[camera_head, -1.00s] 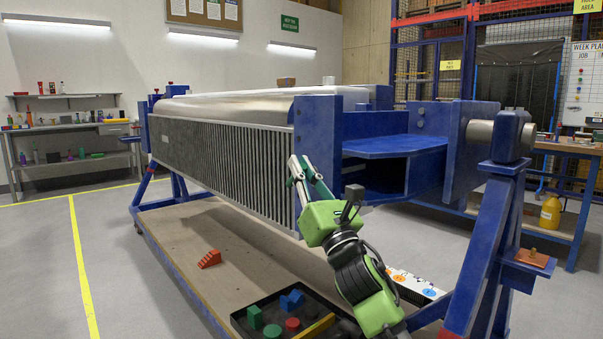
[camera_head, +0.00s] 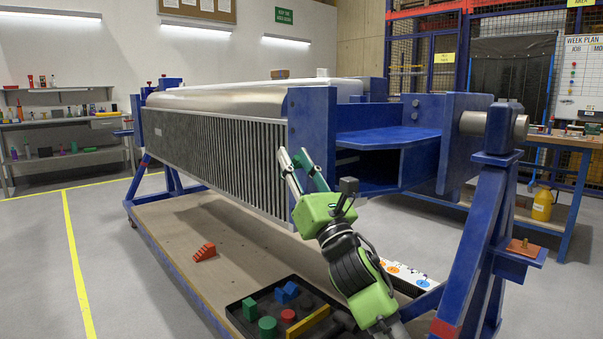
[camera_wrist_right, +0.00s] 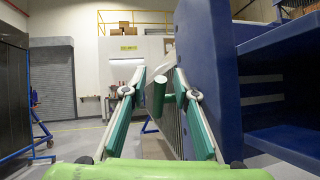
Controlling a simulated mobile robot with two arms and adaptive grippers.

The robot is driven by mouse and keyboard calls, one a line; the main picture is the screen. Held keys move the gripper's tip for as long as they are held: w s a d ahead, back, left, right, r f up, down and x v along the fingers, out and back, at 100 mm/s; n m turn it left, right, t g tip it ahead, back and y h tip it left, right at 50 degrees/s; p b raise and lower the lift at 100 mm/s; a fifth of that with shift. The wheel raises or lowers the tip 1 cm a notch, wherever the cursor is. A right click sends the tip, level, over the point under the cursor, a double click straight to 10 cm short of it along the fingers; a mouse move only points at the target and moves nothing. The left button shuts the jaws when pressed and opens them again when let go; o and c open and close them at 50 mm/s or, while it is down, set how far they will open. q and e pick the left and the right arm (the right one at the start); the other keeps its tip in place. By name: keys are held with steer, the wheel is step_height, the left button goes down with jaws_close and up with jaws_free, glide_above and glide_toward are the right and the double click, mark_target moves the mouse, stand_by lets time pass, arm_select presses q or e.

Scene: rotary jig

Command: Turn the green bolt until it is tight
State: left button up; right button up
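My right gripper (camera_head: 295,158) is at the near end of the long finned unit, beside the blue end plate (camera_head: 312,130). In the right wrist view, a green cylinder (camera_wrist_right: 159,92), which looks like the green bolt, shows between the two fingers with a short green stem toward the right finger. The fingers of this gripper (camera_wrist_right: 158,75) are apart, with a visible gap on the bolt's left side. Whether the right finger touches the stem is unclear. In the head view the bolt cannot be told apart from the green finger pads. My left gripper is out of view.
The finned unit (camera_head: 215,150) hangs in a blue frame with a slanted support leg (camera_head: 478,240). Below, a wooden deck (camera_head: 180,225) holds a red stepped block (camera_head: 204,252) and a black tray (camera_head: 238,322) of coloured blocks. Open floor lies to the left.

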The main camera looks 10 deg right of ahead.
steer(key=v, duration=1.2)
steer(key=shift+a, duration=0.15)
